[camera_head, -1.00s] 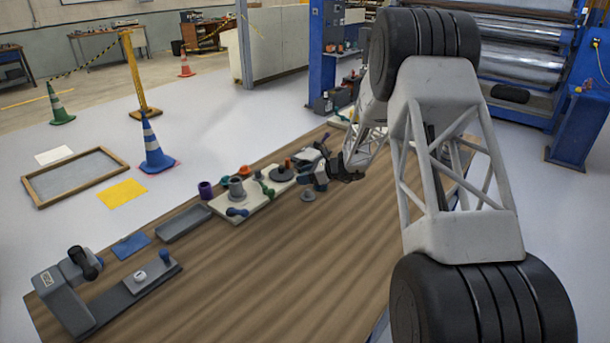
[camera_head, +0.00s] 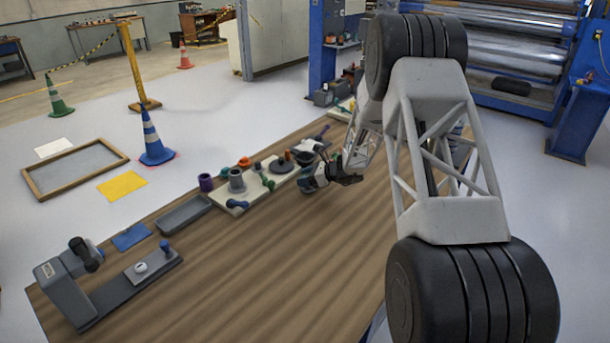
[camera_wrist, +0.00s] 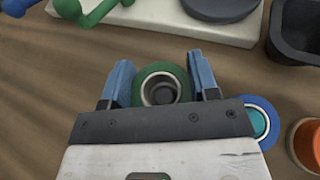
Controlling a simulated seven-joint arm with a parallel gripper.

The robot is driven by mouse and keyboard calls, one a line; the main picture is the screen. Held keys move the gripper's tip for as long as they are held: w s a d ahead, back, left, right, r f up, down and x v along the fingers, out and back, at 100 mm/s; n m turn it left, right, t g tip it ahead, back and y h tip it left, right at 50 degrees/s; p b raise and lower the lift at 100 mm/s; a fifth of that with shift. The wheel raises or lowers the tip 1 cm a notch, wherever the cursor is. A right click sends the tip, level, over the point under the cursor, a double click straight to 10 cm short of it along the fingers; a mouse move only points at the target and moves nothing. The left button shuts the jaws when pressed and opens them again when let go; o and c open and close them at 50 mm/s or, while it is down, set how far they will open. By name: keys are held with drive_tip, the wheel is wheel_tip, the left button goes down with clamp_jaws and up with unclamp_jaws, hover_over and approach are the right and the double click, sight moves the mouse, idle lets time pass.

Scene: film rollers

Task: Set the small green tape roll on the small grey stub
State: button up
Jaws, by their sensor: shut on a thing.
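My gripper (camera_wrist: 160,84) is shut on the green tape roll (camera_wrist: 140,78), with a blue finger at each side. The roll's pale core and dark hole face the wrist camera. In the head view my gripper (camera_head: 330,178) hangs at the right end of the cream board (camera_head: 225,200), and the roll is too small to make out there. A grey upright cylinder (camera_head: 237,180) stands on the board. I cannot tell whether it is the small grey stub.
In the wrist view a blue roll with a teal inside (camera_wrist: 262,118), an orange piece (camera_wrist: 308,145) and a dark bin (camera_wrist: 300,35) are at the right. A grey tray (camera_head: 183,214) and a grey fixture (camera_head: 75,290) lie left. The wooden table front (camera_head: 250,270) is clear.

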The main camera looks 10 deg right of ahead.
drive_tip(key=shift+f, duration=1.1)
drive_tip(key=o, duration=1)
drive_tip(key=shift+v, duration=3.9)
drive_tip(key=shift+s+r, duration=0.1)
